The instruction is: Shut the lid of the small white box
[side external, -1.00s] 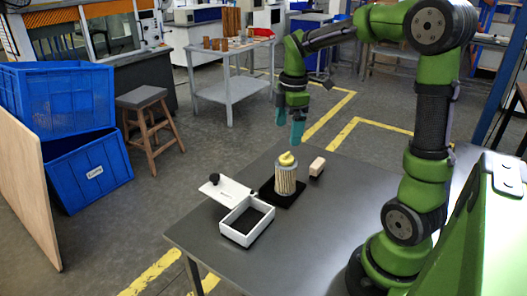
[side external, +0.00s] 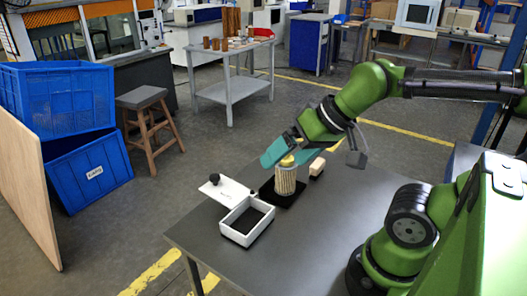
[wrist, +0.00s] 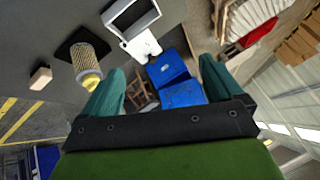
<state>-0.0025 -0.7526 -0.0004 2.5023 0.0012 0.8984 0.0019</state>
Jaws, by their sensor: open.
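The small white box (side external: 236,238) stands on the grey table with a dark inside. Its lid (side external: 236,194) is open, lying back on the far-left side, with a black knob (side external: 214,178) on it. In the wrist view the box (wrist: 142,27) is at the top, with the open lid (wrist: 143,47) below it. My gripper (side external: 293,152) is tilted, its teal fingers spread and empty. In the side view it appears at the filter cartridge's top, right of the lid and apart from it. In the wrist view the gripper (wrist: 160,82) has nothing between its fingers.
A filter cartridge (side external: 286,182) with a yellow top stands upright on a black mat (side external: 267,195), close right of the box. A small wooden block (side external: 317,167) lies behind it to the right. The table (side external: 310,235) is clear in front and right of the box.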

